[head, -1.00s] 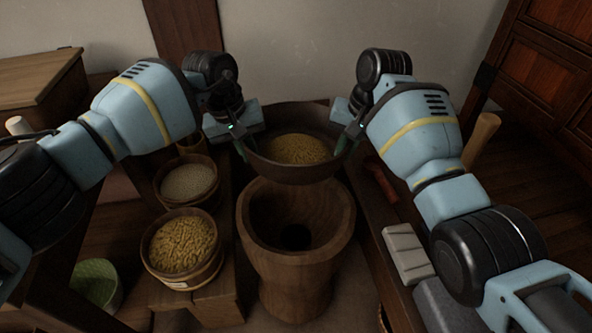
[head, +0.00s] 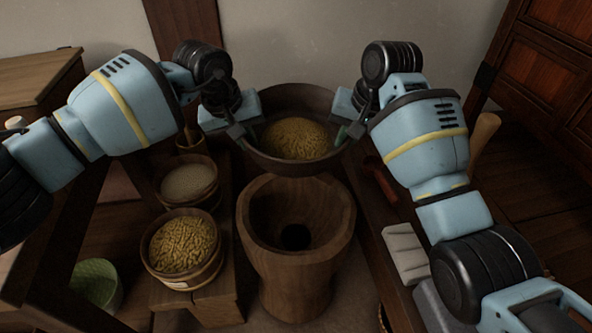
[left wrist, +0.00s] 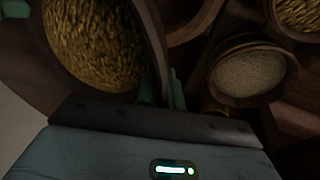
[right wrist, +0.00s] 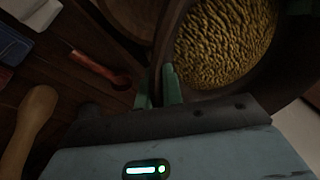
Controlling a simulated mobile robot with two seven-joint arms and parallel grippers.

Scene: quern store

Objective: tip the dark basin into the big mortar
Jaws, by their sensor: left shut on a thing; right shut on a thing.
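The dark basin (head: 284,165) holds a mound of yellow grain (head: 294,138). It hangs between my two grippers, just behind and above the rim of the big mortar (head: 296,262). The mortar is wooden and upright, and its hollow looks empty with a dark spot at the bottom. My left gripper (head: 246,143) is shut on the basin's left rim; the rim also shows in the left wrist view (left wrist: 155,40). My right gripper (head: 346,132) is shut on the right rim, which also shows in the right wrist view (right wrist: 165,50). The basin tilts toward the head camera, its inside visible.
At left, a tub of pale grain (head: 188,181) and a tub of yellow pellets (head: 181,246) stand on a wooden bench (head: 215,308). A green bowl (head: 97,284) is lower left. A pale block (head: 405,253) and a red tool (head: 381,178) lie at right.

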